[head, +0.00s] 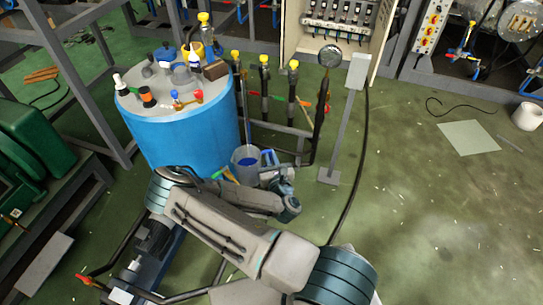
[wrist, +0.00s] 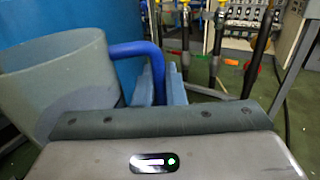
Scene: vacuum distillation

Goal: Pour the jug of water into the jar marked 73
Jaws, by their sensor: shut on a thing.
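The jug (head: 240,168) is a grey, translucent vessel with blue liquid inside and a blue handle. In the head view it is roughly upright, just right of the blue tank's lower side. It also shows at the left of the wrist view (wrist: 60,85), with its handle (wrist: 128,48) reaching to my gripper. My gripper (wrist: 162,82) has blue fingers, shut on the jug's handle. My gripper also shows in the head view (head: 268,160). I cannot make out a jar marked 73; no such number is readable.
A big blue tank (head: 190,130) stands close behind the jug, with several small fittings on its top. Black pipes with yellow caps (head: 264,75) and a stand with a round gauge (head: 330,57) are to the right. Green floor at the right is mostly free; a white pot (head: 527,117) stands there.

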